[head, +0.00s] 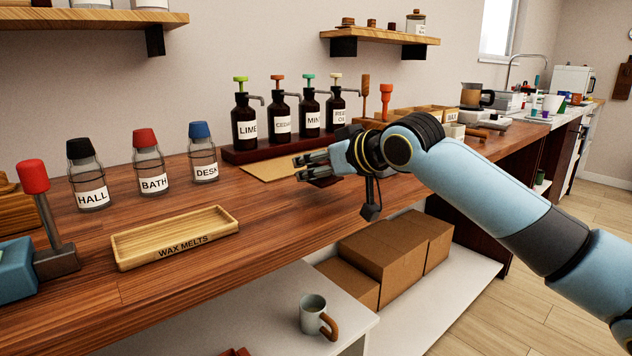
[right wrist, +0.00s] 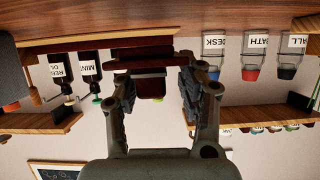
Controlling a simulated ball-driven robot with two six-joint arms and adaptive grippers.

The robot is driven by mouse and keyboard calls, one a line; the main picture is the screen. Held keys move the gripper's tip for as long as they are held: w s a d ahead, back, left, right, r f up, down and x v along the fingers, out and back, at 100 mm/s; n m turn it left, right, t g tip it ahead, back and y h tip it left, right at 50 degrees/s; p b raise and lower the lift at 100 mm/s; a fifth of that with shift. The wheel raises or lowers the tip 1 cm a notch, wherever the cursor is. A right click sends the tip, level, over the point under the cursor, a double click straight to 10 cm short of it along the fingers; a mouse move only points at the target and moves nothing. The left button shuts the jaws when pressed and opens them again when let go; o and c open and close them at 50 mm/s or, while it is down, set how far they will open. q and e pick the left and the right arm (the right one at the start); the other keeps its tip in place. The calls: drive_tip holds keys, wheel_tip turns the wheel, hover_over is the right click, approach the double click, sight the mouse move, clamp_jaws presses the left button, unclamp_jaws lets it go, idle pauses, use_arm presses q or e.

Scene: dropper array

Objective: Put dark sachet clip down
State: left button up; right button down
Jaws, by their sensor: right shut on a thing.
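My right gripper (head: 318,165) is over the wooden counter (head: 290,208), in front of the pump bottles. In the right wrist view its two fingers (right wrist: 153,82) stand on either side of a small dark maroon block (right wrist: 150,88), which I take to be the dark sachet clip. The gripper is shut on it. In the head view the clip is mostly hidden by the fingers, and I cannot tell whether it touches the counter. A flat tan mat (head: 268,168) lies just behind and left of the gripper. My left gripper is not in view.
A dark rack (head: 240,157) of labelled pump bottles stands behind the gripper. The HALL (head: 93,198), BATH (head: 153,183) and DESK (head: 207,172) bottles stand to the left. A WAX MELTS tray (head: 128,262) lies at the front. Bare counter lies between tray and gripper.

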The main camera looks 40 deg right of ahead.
sight(323, 179)
wheel_tip(323, 179, down, 3)
drive_tip(key=shift+r+b, duration=0.1)
drive_tip(key=shift+b, duration=0.2)
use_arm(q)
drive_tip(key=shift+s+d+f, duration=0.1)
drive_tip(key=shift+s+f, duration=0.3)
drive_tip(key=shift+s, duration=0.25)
use_arm(e)
drive_tip(key=c, duration=0.8)
unclamp_jaws()
